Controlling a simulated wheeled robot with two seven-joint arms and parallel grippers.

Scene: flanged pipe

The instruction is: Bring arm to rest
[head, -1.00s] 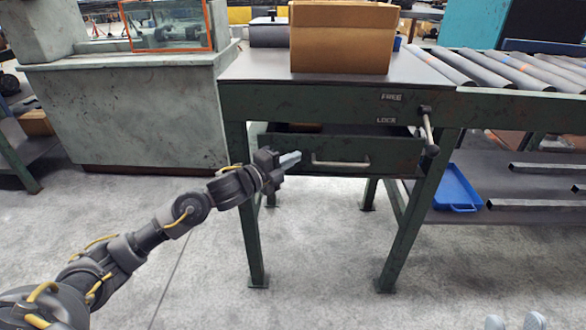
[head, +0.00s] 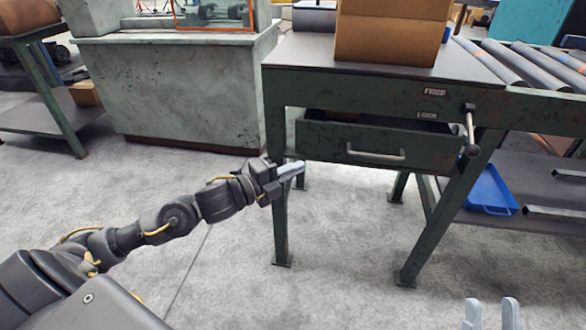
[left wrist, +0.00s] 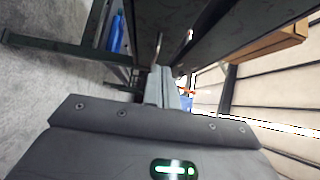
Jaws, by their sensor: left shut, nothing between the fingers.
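My left gripper (head: 293,170) is shut and empty. In the head view it appears in front of the bench's front left leg, just below and left of the drawer's left end. Its closed fingers also show in the left wrist view (left wrist: 160,88). The dark green drawer (head: 325,138) with its pale handle (head: 375,154) is partly pulled out under the bench top. My right gripper (head: 491,314) shows only as two fingertips at the bottom edge, apart with nothing visible between them.
The green bench (head: 290,88) carries a cardboard box (head: 390,35). A lever (head: 470,130) sticks out at its right front. A roller conveyor (head: 520,65) and blue tray (head: 490,190) are at right. A grey cabinet (head: 185,95) stands behind left. The foreground floor is clear.

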